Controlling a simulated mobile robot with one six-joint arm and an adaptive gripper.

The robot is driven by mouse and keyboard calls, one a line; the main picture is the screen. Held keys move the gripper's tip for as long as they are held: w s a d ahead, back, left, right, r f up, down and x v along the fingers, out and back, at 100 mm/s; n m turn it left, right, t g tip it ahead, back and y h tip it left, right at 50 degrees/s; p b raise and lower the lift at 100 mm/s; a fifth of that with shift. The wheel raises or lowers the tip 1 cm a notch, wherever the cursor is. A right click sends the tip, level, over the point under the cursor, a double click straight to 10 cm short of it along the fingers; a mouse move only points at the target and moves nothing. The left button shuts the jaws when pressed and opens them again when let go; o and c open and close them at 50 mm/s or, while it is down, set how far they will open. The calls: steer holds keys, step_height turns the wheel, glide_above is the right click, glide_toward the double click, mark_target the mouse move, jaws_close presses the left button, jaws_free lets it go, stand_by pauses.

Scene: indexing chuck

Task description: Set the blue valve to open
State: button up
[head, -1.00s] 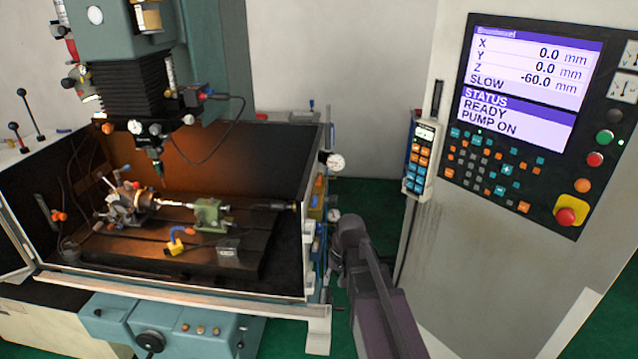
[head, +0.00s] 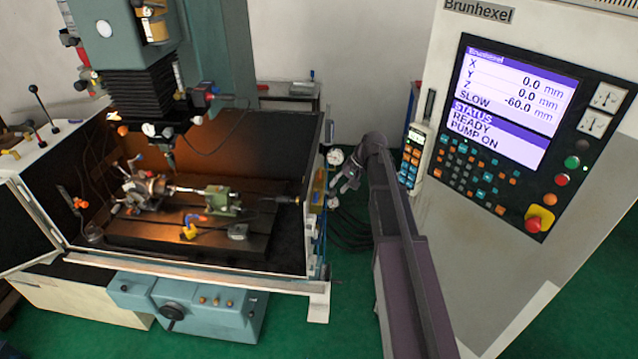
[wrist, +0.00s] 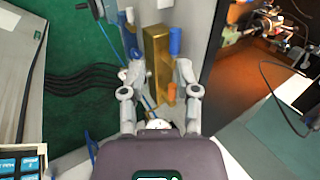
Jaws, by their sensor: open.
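In the wrist view a brass block (wrist: 157,50) on the machine's side wall carries a blue handle (wrist: 175,41), which looks like the blue valve, and an orange handle (wrist: 171,93) nearer my wrist. The blue handle's setting is not readable. My gripper (wrist: 158,76) is open and empty, its fingers on either side of the brass block in the picture; I cannot tell the gap in depth. In the head view my gripper (head: 345,186) is just right of the enclosure's side wall. The valve is too small to make out there.
A round gauge (head: 335,156) sits on the wall by my gripper. Black cables (wrist: 85,78) run across the green floor. The control panel (head: 515,135) reads READY and PUMP ON. The milling enclosure (head: 250,272) stands left, the control cabinet right.

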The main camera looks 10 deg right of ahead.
mark_target(317, 197)
steer(key=w+r, duration=0.1)
steer(key=d+r+p, duration=0.1)
steer(key=w+r+p, duration=0.1)
steer(key=r, duration=0.1)
steer(key=shift+w+d, duration=0.25)
steer(key=shift+w, duration=0.05)
steer(key=shift+a+f, duration=0.1)
steer(key=shift+f, duration=0.15)
steer(key=b+x, duration=1.1)
steer(key=x, duration=0.2)
steer(key=shift+w+a, duration=0.2)
steer(key=shift+a, duration=0.1)
steer(key=shift+c, duration=0.2)
jaws_close()
